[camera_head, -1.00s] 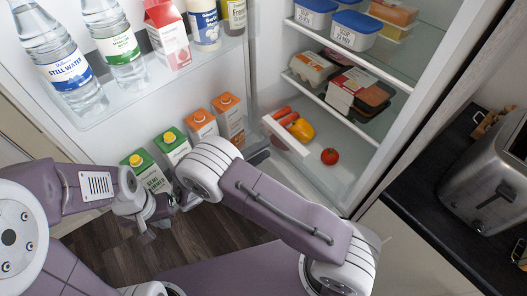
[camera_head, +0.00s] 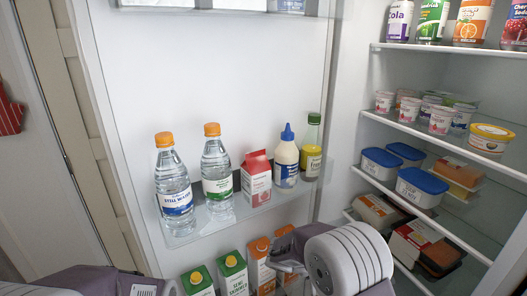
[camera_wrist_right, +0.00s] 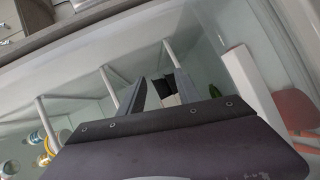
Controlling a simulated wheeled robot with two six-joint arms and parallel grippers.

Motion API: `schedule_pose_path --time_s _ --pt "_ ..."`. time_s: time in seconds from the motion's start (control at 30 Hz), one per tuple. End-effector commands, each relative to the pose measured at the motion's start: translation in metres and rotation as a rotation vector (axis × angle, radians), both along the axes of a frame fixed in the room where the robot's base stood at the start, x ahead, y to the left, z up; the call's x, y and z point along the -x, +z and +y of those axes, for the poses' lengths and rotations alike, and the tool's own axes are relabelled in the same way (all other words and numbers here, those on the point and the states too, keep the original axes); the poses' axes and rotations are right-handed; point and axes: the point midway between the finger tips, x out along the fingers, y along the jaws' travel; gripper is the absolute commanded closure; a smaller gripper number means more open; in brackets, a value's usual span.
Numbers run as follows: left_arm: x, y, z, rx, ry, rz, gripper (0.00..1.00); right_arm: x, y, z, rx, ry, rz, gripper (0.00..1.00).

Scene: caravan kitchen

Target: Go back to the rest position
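My right arm (camera_head: 350,262) comes in at the bottom of the head view, in front of the fridge door's lower shelf. A grey part beside its white-ringed joint overlaps an orange-capped carton there. In the right wrist view the right gripper (camera_wrist_right: 160,90) shows two dark fingers apart, with nothing held between them. A small dark shape shows beyond the gap. My left arm (camera_head: 90,283) shows only as a strip along the bottom left of the head view. The left gripper is outside both current views.
The fridge stands open. Its door shelf (camera_head: 240,222) holds water bottles (camera_head: 174,190), a red-and-white carton (camera_head: 257,178) and sauce bottles. Green-capped cartons (camera_head: 232,275) stand lower down. Inside shelves (camera_head: 440,135) hold cups, blue-lidded tubs (camera_head: 420,187) and packs, right of my right arm.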

Motion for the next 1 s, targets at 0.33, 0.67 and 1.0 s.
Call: schedule_pose_path --time_s 0.33,0.67,1.0 --pt "0.0 0.047 0.0 0.0 0.0 0.0 1.0 0.125 -0.047 0.062 -1.117 -0.088 -0.076 0.6" --pt "0.0 0.045 0.0 0.0 0.0 0.0 1.0 0.083 -0.065 0.098 -1.273 0.282 -0.12 0.6" --pt "0.0 0.045 0.0 0.0 0.0 0.0 1.0 0.083 -0.065 0.098 -1.272 0.283 -0.116 0.6"
